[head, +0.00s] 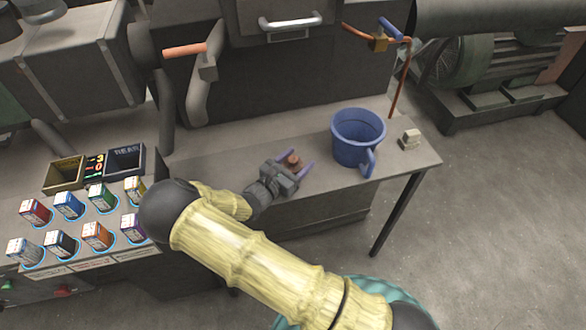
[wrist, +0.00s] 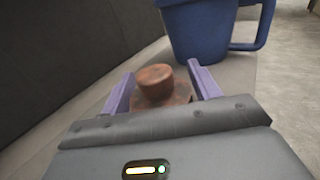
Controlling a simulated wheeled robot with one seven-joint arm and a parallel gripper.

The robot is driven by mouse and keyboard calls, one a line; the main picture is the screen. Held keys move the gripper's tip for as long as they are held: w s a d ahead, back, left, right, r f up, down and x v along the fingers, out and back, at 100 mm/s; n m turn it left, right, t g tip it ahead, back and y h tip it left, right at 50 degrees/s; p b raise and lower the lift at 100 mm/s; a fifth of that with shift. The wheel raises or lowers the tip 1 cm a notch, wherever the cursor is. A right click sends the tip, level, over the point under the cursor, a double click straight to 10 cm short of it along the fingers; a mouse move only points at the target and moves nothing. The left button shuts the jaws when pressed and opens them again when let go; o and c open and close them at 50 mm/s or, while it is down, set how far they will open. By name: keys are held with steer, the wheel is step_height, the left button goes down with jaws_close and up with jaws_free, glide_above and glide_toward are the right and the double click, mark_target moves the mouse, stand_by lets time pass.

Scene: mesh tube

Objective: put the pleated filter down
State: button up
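My gripper (head: 297,158) is low over the bench, with its two purple fingers spread wide. A small brown object (head: 293,160), which may be the pleated filter, is between the fingers. In the wrist view, this brown object (wrist: 155,80) has a narrow round top and a wider base. There is a gap between its top and the right finger. My gripper (wrist: 160,78) hides the bottom of the base, so contact with the bench is unclear. No pleats can be made out.
A blue bucket (head: 356,138) stands on the bench (head: 215,170) just beyond my fingertips. A small pale block (head: 410,138) is near the bench's right end. Several coloured boxes (head: 70,205) and two open bins (head: 64,174) are at left. Free bench top lies left of my gripper.

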steer(key=c, duration=0.7)
steer(key=shift+o, duration=0.2)
step_height(320, 180, up, 10)
stand_by(0.4)
